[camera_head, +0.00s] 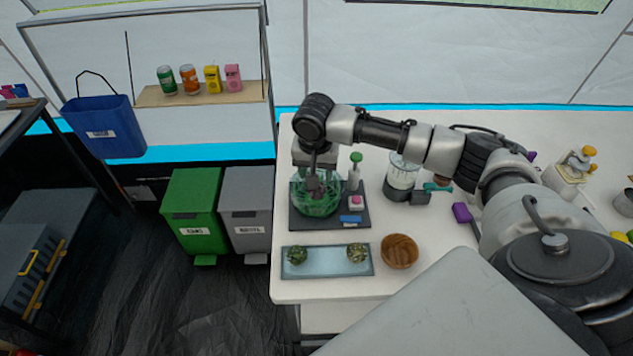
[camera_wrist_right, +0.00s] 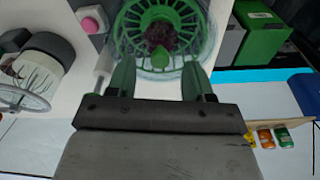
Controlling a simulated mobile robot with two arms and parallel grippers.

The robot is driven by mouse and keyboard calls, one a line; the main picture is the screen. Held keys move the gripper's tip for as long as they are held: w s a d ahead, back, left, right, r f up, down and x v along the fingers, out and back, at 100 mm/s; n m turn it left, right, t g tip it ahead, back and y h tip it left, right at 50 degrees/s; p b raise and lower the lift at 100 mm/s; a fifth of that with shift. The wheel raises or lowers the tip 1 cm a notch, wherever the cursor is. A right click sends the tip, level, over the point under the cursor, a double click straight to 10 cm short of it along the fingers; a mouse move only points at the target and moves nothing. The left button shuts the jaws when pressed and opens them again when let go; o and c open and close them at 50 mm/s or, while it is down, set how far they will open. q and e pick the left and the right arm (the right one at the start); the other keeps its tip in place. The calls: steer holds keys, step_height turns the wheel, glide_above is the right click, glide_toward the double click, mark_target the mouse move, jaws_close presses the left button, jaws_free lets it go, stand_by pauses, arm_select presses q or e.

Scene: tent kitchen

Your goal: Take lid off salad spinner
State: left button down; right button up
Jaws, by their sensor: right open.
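The salad spinner (camera_head: 316,203) is a clear round bowl with a green slatted basket, standing on a dark tray (camera_head: 303,223) near the table's left edge. It also shows below my fingers in the right wrist view (camera_wrist_right: 182,18), with dark purple contents near its middle. I cannot tell the clear lid apart from the bowl. My right gripper (camera_head: 314,182) is over the spinner, fingers pointing down at it. In the wrist view the two fingers (camera_wrist_right: 158,78) are spread apart with nothing clearly held between them. Whether they touch the spinner is unclear. My left gripper is not in view.
A green-topped bottle (camera_head: 355,170), a pink block (camera_head: 356,202) and a blue item (camera_head: 351,219) are right of the spinner. A pale tray (camera_head: 326,268) with two green pieces and a wooden bowl (camera_head: 399,251) are in front. A clear jar (camera_head: 403,172) stands near my arm.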

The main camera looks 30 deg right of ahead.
steer(key=shift+w+d+f, duration=0.15)
steer(key=shift+f, duration=1.1)
steer(key=c, duration=0.9)
jaws_close()
steer(key=shift+r, duration=0.15)
